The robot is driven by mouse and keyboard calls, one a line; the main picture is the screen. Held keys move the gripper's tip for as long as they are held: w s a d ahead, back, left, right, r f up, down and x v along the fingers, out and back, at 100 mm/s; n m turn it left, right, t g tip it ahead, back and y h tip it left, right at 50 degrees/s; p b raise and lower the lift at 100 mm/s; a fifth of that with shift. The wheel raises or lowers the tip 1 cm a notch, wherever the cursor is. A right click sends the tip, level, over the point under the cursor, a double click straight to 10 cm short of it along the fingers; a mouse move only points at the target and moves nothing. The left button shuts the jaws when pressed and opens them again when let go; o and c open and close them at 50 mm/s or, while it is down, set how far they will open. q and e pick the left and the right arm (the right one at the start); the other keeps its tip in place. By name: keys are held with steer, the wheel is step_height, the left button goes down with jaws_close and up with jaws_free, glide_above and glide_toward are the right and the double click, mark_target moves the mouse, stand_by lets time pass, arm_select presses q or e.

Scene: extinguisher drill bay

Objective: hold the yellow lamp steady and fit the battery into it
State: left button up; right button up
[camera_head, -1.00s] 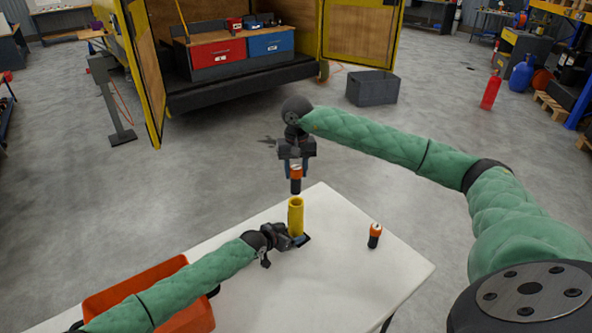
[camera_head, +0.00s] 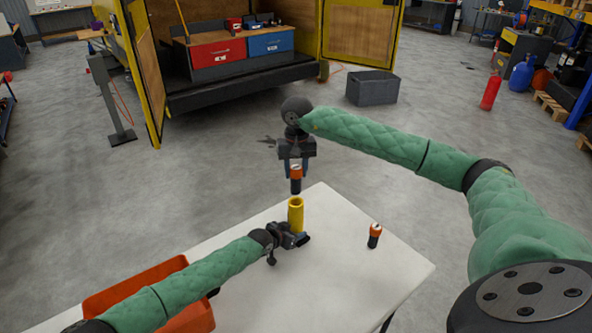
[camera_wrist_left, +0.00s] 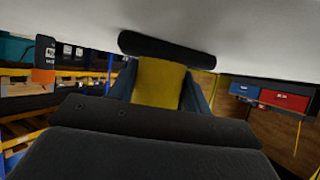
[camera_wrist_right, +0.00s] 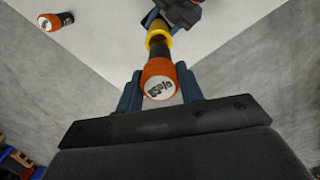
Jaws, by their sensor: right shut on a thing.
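The yellow lamp (camera_head: 295,216) stands upright on the white table, its open top facing up. My left gripper (camera_head: 297,240) is low at the lamp; in the left wrist view its blue fingers lie on either side of the yellow body (camera_wrist_left: 158,84) and look open. My right gripper (camera_head: 296,172) is shut on a battery (camera_head: 296,181) with an orange top and dark body, held upright just above the lamp's mouth. In the right wrist view this battery (camera_wrist_right: 160,82) hides part of the yellow rim (camera_wrist_right: 158,36). Whether they touch is unclear.
A second orange-and-black battery (camera_head: 375,232) stands on the white table (camera_head: 345,275) to the right. An orange bin (camera_head: 130,288) is at the table's left, partly behind my left arm. A grey crate (camera_head: 372,88) is on the floor beyond. The table's front right is clear.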

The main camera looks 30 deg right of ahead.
mark_target(296, 193)
steer(key=shift+f, duration=1.55)
steer(key=shift+a+f, duration=0.1)
steer(key=shift+f, duration=3.5)
stand_by(2.3)
steer(key=shift+r, duration=0.35)
